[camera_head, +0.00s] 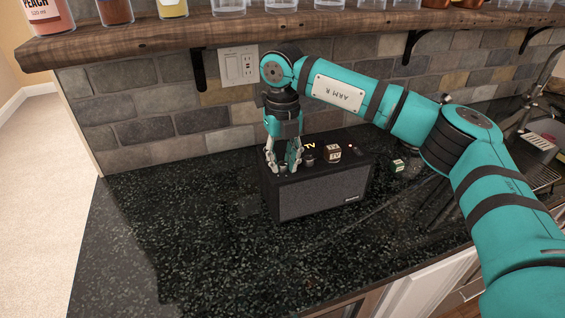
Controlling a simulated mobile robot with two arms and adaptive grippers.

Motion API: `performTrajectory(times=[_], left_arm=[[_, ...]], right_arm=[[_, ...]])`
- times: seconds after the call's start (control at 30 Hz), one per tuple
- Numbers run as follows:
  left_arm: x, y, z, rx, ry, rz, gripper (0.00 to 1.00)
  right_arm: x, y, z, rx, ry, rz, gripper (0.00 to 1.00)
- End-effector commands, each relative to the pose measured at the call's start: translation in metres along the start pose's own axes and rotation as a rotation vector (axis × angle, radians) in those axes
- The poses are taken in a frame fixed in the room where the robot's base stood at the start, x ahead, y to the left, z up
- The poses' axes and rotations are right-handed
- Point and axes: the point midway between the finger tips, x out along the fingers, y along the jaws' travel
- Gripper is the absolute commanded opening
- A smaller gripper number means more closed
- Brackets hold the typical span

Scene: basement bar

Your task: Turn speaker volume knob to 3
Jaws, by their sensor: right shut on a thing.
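A dark speaker (325,191) with a grey front grille stands upright on the black stone counter. On its top are a lit "TV" marking, a small dark knob (309,158) and a brown block-like piece (334,154). My right gripper (283,166) comes down from above onto the left end of the speaker's top. Its fingers are shut on a small knob (283,170) there, mostly hidden between the fingertips. The knob's number setting is too small to read. My left gripper is not in view.
A wooden shelf (150,32) with bottles and glasses runs above the counter (200,240). A small green and white box (398,166) sits right of the speaker, near a sink area. The counter's left and front are clear.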

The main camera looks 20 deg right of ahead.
Motion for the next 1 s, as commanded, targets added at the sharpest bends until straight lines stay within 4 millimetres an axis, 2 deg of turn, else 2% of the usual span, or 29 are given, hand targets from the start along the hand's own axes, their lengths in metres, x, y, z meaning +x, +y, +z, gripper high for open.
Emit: performTrajectory(times=[0.6, 0.63, 0.77, 0.8, 1.0], left_arm=[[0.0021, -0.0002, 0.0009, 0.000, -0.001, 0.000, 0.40], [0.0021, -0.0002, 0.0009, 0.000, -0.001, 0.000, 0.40], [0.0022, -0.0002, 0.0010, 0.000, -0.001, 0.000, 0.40], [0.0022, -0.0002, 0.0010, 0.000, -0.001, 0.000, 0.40], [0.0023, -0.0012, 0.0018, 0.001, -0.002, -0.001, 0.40]], right_arm=[[-0.0029, -0.0008, 0.0014, 0.046, -0.007, 0.001, 0.00], [-0.0029, -0.0008, 0.0014, 0.046, -0.007, 0.000, 0.27], [-0.0022, -0.0007, 0.0011, 0.045, -0.005, 0.000, 0.44], [-0.0019, -0.0006, 0.0009, 0.045, -0.004, 0.000, 0.47], [-0.0011, -0.0003, 0.0005, 0.044, -0.002, 0.000, 0.47]])
